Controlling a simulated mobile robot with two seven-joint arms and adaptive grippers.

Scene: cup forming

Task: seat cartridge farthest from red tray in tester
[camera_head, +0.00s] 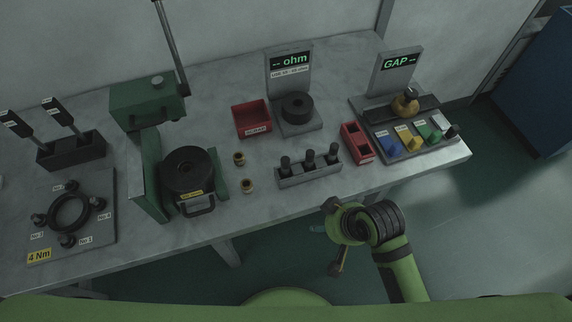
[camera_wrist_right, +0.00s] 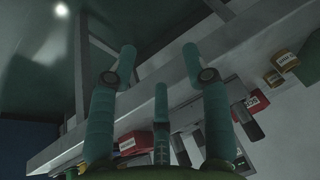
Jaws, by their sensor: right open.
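Three dark cartridges stand upright in a grey rack (camera_head: 312,175) near the table's front edge: a left one (camera_head: 285,165), a middle one (camera_head: 309,158) and a right one (camera_head: 333,153). The tester (camera_head: 290,62), with a green "ohm" display, stands behind them; its black round socket (camera_head: 297,107) shows no cartridge standing in it. An open red tray (camera_head: 251,118) is left of the tester. The left cartridge is nearest this tray, the right one farthest. My right gripper (camera_head: 338,237) is open and empty, in front of and below the table edge. My left gripper is out of view.
A red two-part bin (camera_head: 357,143) stands right of the rack, beside the GAP station (camera_head: 408,108) with coloured blocks. Two brass pieces (camera_head: 239,159) stand left of the rack, near a green press (camera_head: 150,105). The table edge lies between my right gripper and the rack.

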